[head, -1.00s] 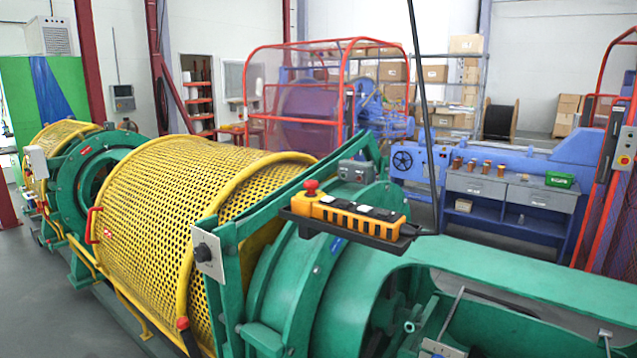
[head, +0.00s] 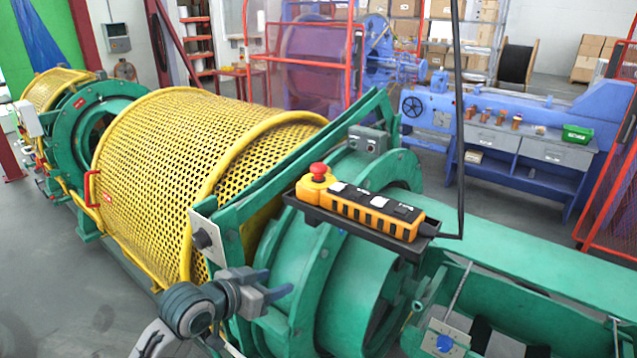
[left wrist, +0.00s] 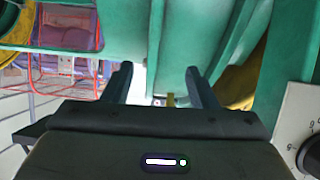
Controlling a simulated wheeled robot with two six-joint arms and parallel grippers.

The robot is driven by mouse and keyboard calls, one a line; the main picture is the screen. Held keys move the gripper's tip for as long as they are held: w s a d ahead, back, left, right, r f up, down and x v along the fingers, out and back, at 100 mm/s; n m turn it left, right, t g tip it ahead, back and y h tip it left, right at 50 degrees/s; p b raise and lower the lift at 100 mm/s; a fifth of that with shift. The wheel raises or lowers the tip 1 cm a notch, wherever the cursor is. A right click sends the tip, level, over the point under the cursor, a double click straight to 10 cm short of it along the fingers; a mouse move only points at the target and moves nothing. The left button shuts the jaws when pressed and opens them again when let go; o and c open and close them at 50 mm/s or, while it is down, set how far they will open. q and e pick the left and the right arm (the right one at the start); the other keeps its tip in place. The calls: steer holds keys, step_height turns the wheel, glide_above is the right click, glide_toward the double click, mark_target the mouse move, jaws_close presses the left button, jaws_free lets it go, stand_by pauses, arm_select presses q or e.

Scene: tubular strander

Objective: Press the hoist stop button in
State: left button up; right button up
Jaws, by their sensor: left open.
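The hoist pendant (head: 365,208) is a yellow-orange box lying in a black tray (head: 330,226) on a dark post, above the green machine. Its red mushroom stop button (head: 318,170) stands up at the left end. Whether it is pressed in cannot be told. My left gripper (head: 279,283) is in the lower middle of the head view, lower than the pendant and left of it, apart from it. Its fingers (left wrist: 160,88) are open and empty in the left wrist view, with green machine frame beyond them. The pendant is not recognisable in the left wrist view. My right gripper is not in view.
A yellow mesh guard (head: 190,150) covers the strander drum at left. A plate with a black knob (head: 207,240) is close behind my left arm. A slanted green beam (head: 300,170) rises behind the pendant. The space directly above the pendant looks clear.

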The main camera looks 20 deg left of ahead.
mark_target(311, 168)
arm_select(q)
steer(key=w+r+m+t+h, duration=0.1)
steer(key=w+r+t+h, duration=0.15)
steer(key=r, duration=0.85)
steer(key=w+r+m+t+h, duration=0.1)
steer(key=r+m+h, duration=0.15)
steer(key=r, duration=0.85)
steer(key=shift+n+g, duration=0.25)
steer(key=shift+n, duration=0.1)
steer(key=p+x, duration=0.4)
steer(key=x, duration=0.6)
steer(key=shift+d+f, duration=0.1)
steer(key=shift+d, duration=0.15)
steer(key=shift+w+d+f, duration=0.1)
steer(key=shift+w+d, duration=0.1)
steer(key=shift+w, duration=0.1)
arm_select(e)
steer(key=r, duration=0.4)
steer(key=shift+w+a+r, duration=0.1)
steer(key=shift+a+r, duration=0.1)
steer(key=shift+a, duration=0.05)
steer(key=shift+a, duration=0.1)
